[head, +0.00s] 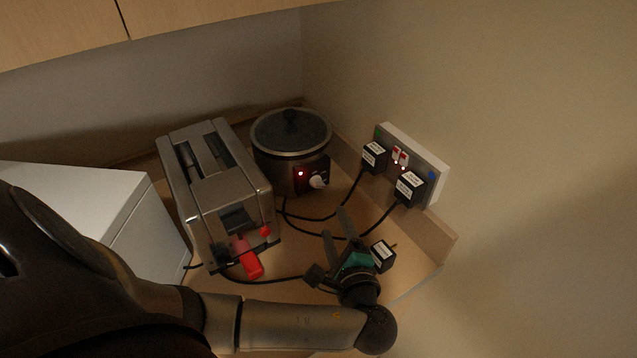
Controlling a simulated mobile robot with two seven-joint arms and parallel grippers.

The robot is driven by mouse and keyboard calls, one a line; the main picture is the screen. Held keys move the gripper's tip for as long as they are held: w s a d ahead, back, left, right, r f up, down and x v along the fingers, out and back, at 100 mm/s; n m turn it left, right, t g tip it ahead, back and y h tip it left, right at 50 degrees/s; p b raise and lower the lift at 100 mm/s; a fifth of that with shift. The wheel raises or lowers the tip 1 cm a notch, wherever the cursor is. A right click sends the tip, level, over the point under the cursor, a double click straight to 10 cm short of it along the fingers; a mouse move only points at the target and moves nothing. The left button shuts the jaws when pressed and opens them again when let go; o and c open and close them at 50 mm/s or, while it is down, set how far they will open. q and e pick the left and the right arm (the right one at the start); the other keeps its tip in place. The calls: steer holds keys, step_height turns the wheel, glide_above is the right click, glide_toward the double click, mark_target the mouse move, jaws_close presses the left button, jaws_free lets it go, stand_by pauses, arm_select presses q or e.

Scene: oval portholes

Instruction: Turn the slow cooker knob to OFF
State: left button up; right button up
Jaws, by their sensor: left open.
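The slow cooker (285,165) is a round dark pot with a dark lid, standing in the back corner of the counter. Its pale knob (319,181) is on the front panel, beside a lit red light (301,174). The knob's marking is too small to read. My left gripper (335,222) is open and empty, in front of and below the knob in the picture, apart from it. Its fingers point up toward the cooker. My right gripper is not in view.
A metal toaster (212,195) with red parts at its front stands left of the cooker. A white box-shaped appliance (110,205) is farther left. A wall socket (413,165) holds two labelled black plugs, with cables crossing the counter. Another labelled plug (383,256) is beside my gripper.

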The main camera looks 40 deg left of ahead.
mark_target(319, 187)
arm_select(q)
steer(key=x, duration=0.5)
steer(key=shift+w+a, duration=0.1)
steer(key=shift+a, duration=0.05)
steer(key=b+x, duration=0.1)
steer(key=x, duration=0.6)
steer(key=shift+f, duration=0.1)
steer(key=shift+w+a+f, duration=0.1)
steer(key=shift+w+a, duration=0.3)
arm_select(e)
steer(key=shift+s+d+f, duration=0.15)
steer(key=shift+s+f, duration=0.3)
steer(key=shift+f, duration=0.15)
arm_select(q)
steer(key=c, duration=0.6)
jaws_close()
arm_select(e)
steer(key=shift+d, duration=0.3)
